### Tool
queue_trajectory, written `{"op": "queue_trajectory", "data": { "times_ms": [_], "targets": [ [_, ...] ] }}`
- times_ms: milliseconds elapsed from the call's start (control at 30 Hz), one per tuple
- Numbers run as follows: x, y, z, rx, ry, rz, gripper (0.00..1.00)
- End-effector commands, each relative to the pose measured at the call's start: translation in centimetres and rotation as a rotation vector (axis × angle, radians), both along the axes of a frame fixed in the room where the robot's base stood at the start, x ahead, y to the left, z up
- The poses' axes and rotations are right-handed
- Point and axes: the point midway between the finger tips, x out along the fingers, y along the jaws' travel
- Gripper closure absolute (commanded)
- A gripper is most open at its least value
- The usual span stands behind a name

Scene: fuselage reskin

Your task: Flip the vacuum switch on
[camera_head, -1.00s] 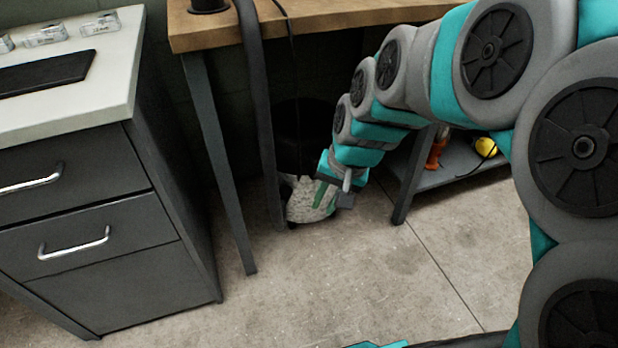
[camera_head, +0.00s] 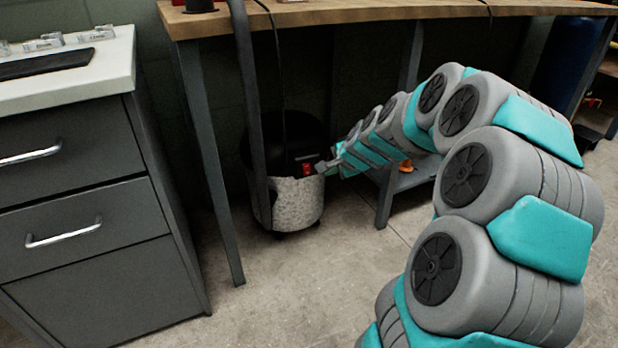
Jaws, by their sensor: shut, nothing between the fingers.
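The vacuum (camera_head: 297,203) stands on the floor under the wooden workbench. It has a light speckled lower body and a dark top. A small red switch (camera_head: 307,168) shows on a dark panel on its upper front. My gripper (camera_head: 320,168) reaches in from the right and is shut and empty. Its tip is right beside the red switch in the picture. I cannot tell whether it touches the switch, or which way the switch is set.
A dark hose (camera_head: 250,110) hangs from the workbench (camera_head: 330,14) in front of the vacuum. Bench legs (camera_head: 207,165) stand left and right of it. A grey drawer cabinet (camera_head: 95,240) is at the left. The floor (camera_head: 300,290) in front is clear.

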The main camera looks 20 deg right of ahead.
Motion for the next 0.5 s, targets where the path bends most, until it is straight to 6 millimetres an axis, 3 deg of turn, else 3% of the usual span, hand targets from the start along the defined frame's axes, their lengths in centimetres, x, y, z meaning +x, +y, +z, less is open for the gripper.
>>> {"op": "queue_trajectory", "data": {
  "times_ms": [267,500],
  "targets": [
    [0.2,0.1,-0.3,-0.001,0.002,0.004,1.0],
    [2.3,0.3,-2.8,0.001,0.006,0.006,1.0]
  ]
}}
